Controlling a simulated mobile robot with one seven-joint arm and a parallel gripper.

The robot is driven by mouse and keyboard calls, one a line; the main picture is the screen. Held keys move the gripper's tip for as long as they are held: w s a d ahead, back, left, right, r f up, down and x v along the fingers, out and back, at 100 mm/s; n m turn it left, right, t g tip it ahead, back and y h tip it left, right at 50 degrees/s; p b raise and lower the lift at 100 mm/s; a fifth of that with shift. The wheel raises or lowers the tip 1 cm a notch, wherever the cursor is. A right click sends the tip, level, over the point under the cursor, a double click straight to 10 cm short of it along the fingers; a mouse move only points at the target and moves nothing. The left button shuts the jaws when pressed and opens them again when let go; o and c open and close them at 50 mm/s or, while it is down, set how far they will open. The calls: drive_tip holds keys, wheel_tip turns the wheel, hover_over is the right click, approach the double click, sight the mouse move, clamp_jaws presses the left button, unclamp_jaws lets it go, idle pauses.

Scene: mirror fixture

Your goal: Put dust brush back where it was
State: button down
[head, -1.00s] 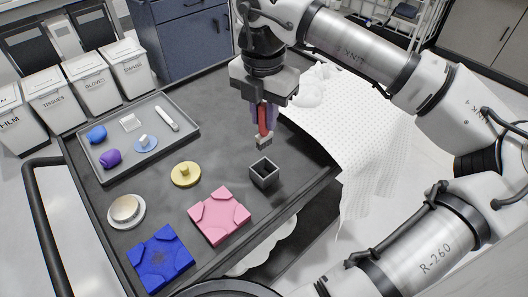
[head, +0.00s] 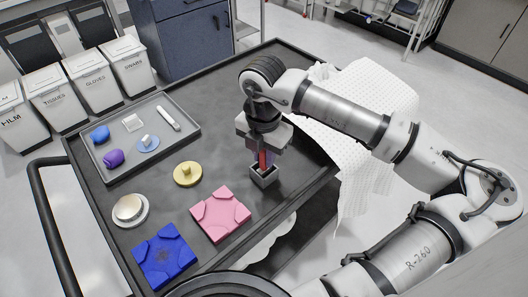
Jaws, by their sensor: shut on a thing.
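The dust brush has a red handle (head: 264,159), and my gripper (head: 265,157) is shut on it, pointing down. The brush is upright, and its lower end is at the mouth of the small grey square holder (head: 264,178). The bristles are hidden by the holder's walls, so they appear to be inside it. I cannot tell whether the brush touches the bottom. The holder stands on the dark cart top to the right of the pink fixture.
A pink fixture (head: 220,214), a blue fixture (head: 163,256), a yellow knobbed disc (head: 187,173) and a round cream piece on a saucer (head: 129,209) stand nearby. A grey tray (head: 186,148) with small parts lies left. White dotted cloth (head: 350,150) hangs over the right edge.

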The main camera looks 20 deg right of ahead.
drive_tip(key=shift+f+b, duration=0.2)
drive_tip(key=shift+b, duration=0.1)
drive_tip(key=c, duration=1.3)
unclamp_jaws()
drive_tip(key=shift+r, duration=0.1)
drive_tip(key=shift+r, duration=0.1)
drive_tip(key=shift+r+p, duration=0.2)
drive_tip(key=shift+p, duration=0.3)
wheel_tip(320, 180, up, 12)
drive_tip(key=shift+f+b, duration=0.15)
drive_tip(key=shift+b, duration=1.1)
